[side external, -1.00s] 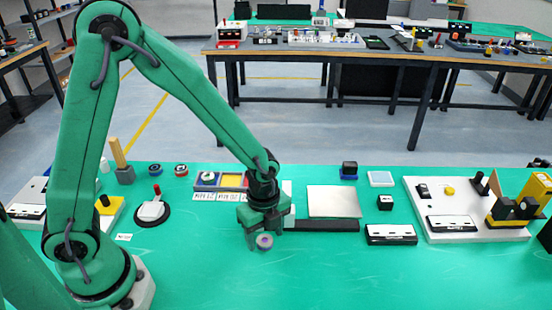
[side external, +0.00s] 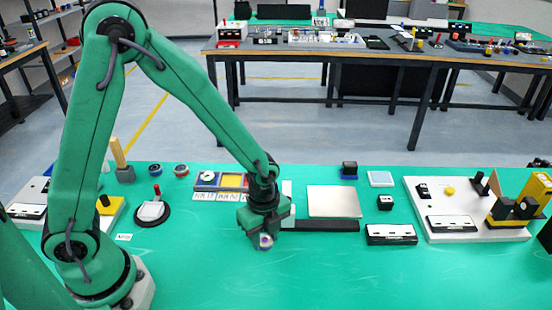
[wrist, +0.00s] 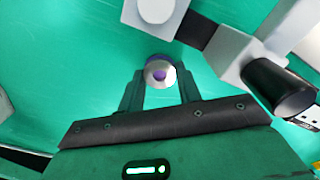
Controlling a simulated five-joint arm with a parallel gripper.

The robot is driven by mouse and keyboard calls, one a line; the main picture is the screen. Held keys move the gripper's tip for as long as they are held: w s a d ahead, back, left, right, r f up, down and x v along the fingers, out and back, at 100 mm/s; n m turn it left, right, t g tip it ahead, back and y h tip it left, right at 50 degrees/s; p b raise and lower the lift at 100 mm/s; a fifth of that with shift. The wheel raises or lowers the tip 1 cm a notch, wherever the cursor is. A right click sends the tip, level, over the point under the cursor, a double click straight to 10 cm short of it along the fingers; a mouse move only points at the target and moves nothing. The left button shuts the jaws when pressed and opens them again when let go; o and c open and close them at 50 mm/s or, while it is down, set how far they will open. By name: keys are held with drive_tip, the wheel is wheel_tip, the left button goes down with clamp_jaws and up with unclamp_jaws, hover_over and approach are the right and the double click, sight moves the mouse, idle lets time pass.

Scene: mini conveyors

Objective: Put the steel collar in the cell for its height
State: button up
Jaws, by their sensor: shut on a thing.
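The steel collar (side external: 265,242) is a small silver ring with a purple centre, low over or on the green table; I cannot tell if it touches the table. In the wrist view the collar (wrist: 159,73) sits between the fingertips. My gripper (side external: 262,237) points down and is shut on it, with a finger on each side in the wrist view. The cell tray (side external: 219,181) lies behind and left of my gripper. A blue cell, a yellow cell (side external: 232,180) and a label strip (side external: 214,197) show; its right end is hidden by my arm.
A pale flat plate (side external: 334,201) and a dark bar (side external: 327,226) lie right of my gripper. A black-and-white box (side external: 391,235) stands farther right. A round black base with a red-topped post (side external: 153,211) stands left. The table's front middle is clear.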

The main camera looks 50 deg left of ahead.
sight(265, 243)
drive_tip(key=shift+r, duration=0.1)
drive_tip(key=shift+r, duration=0.8)
drive_tip(key=r, duration=0.2)
drive_tip(key=shift+s+d+r, duration=0.3)
drive_tip(key=shift+r, duration=0.1)
drive_tip(key=s+d+r, duration=0.6)
drive_tip(key=s+d, duration=0.1)
drive_tip(key=s, duration=0.1)
drive_tip(key=shift+r, duration=0.2)
